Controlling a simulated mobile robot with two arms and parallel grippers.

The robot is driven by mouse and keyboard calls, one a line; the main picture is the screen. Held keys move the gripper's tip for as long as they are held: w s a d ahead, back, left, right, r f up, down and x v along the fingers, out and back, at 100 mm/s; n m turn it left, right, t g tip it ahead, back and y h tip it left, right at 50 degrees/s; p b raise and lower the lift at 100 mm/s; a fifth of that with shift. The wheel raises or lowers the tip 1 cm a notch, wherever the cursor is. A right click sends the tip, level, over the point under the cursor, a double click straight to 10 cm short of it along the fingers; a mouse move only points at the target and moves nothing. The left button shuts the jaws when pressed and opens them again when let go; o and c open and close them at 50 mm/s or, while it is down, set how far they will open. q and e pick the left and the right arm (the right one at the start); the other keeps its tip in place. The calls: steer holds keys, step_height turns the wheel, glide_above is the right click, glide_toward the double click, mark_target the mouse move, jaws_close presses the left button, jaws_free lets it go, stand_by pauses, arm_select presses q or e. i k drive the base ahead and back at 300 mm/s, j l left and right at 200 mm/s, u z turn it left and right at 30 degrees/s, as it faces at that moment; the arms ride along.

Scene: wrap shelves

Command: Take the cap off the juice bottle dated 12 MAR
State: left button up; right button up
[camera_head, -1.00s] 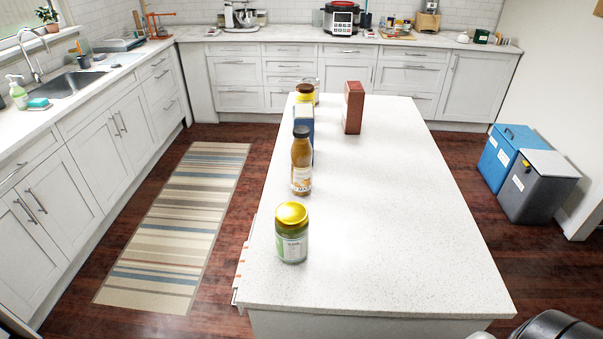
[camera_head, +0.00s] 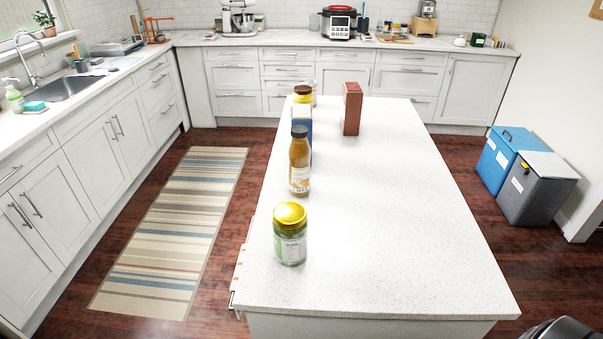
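A juice bottle (camera_head: 300,165) with orange-brown contents and a dark cap (camera_head: 299,131) stands upright on the left side of the white island. Its cap is on. A white label shows low on the bottle, but its print is too small for me to read a date. Neither of my grippers shows in the head view. A dark rounded part at the bottom right corner is probably mine.
A green jar with a yellow lid (camera_head: 290,234) stands in front of the bottle. Behind it are a blue box (camera_head: 302,122), a yellow-lidded jar (camera_head: 303,94) and a red-brown box (camera_head: 352,108). The island's (camera_head: 420,220) right side is clear. Bins (camera_head: 536,188) stand at right.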

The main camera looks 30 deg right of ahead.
mark_target(299, 149)
steer(key=i+j+z, duration=0.1)
steer(key=z, duration=0.25)
steer(key=i+j+z, duration=0.1)
steer(key=j+z, duration=0.25)
steer(key=i+j+z, duration=0.1)
steer(key=z, duration=0.25)
